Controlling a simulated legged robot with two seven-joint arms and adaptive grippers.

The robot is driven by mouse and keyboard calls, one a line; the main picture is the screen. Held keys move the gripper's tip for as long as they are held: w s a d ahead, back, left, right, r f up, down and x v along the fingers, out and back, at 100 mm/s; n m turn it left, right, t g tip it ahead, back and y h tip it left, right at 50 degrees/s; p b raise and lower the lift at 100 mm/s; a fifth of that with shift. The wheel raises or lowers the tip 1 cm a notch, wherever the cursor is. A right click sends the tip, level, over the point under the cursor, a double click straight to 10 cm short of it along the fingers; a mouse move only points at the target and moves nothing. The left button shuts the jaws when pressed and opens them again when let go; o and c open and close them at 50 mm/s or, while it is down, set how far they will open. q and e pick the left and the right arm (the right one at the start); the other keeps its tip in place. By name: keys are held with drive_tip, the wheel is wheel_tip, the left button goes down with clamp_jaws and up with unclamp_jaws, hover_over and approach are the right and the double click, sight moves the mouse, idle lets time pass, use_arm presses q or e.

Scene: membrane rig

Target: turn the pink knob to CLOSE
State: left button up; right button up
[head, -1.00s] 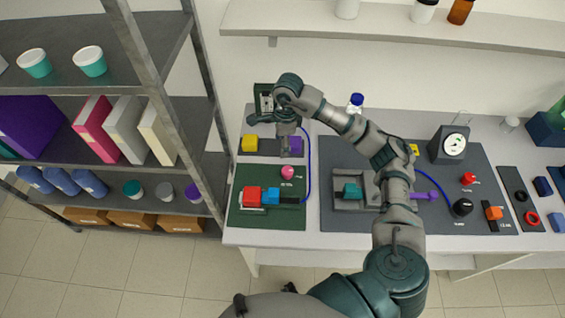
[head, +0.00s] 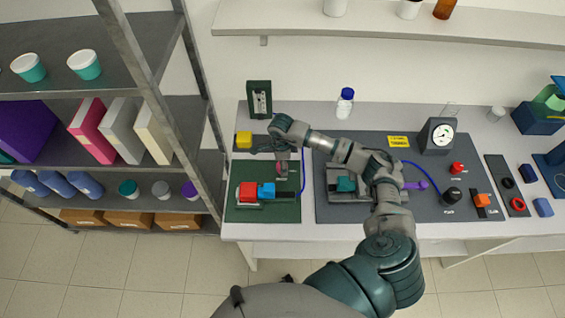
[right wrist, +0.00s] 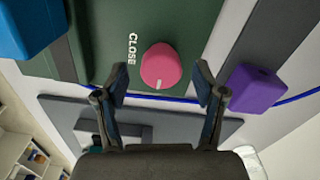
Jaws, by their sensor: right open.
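The pink knob (right wrist: 160,64) stands on the dark green panel (right wrist: 113,45) in the right wrist view. A short white mark on the knob faces the lower edge of the picture. The word CLOSE (right wrist: 133,48) is printed to the left of the knob. My right gripper (right wrist: 151,82) is open, with one finger on each side of the knob and clear gaps between. In the head view my right gripper (head: 282,173) reaches down over the panel and mostly covers the knob. My left gripper is not in view.
A purple block (right wrist: 254,88) is close beside the right finger. A blue tube (head: 303,178) runs along the panel's right edge. A grey shelf stands at the left.

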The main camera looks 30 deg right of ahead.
drive_tip(key=shift+a+f, duration=0.1)
drive_tip(key=shift+f, duration=0.15)
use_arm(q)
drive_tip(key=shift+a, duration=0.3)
